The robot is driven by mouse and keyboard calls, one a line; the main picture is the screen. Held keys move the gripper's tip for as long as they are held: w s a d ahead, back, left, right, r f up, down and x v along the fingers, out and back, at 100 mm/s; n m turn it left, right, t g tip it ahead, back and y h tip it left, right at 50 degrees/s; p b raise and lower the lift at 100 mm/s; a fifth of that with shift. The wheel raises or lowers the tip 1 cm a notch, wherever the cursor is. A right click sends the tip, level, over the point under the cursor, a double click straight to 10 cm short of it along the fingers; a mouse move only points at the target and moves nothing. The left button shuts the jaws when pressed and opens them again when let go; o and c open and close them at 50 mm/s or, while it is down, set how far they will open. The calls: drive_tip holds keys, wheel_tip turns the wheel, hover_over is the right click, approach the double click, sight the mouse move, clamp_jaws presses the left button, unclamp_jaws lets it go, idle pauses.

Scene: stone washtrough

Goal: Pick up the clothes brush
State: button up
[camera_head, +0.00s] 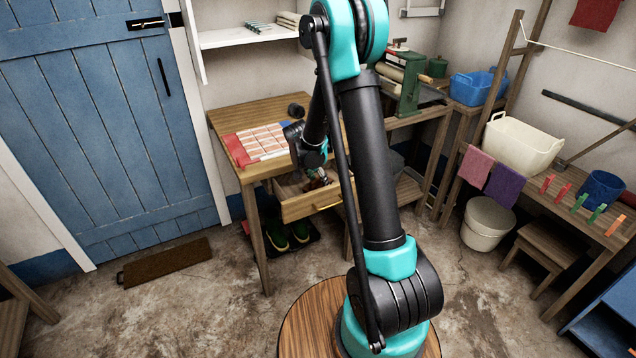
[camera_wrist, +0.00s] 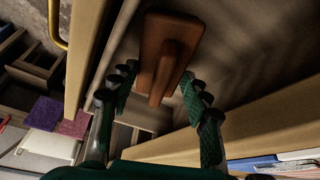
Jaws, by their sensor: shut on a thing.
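The clothes brush (camera_wrist: 172,42) is a reddish-brown wooden block with a raised grip, seen in the wrist view inside the open drawer. In the head view my gripper (camera_head: 318,176) is small and partly hidden by my arm, and the brush is hard to make out.
A red-and-white checked cloth (camera_head: 262,143) lies on the table (camera_head: 228,117) above the drawer. A brass handle (camera_wrist: 56,25) is on the drawer front. Dark green boots (camera_head: 300,231) stand on the floor below. A brown mat (camera_head: 166,262) lies by the blue door.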

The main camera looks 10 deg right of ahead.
sight(318, 177)
wheel_tip(318, 177, up, 19)
drive_tip(key=shift+r, duration=0.15)
idle(0.4)
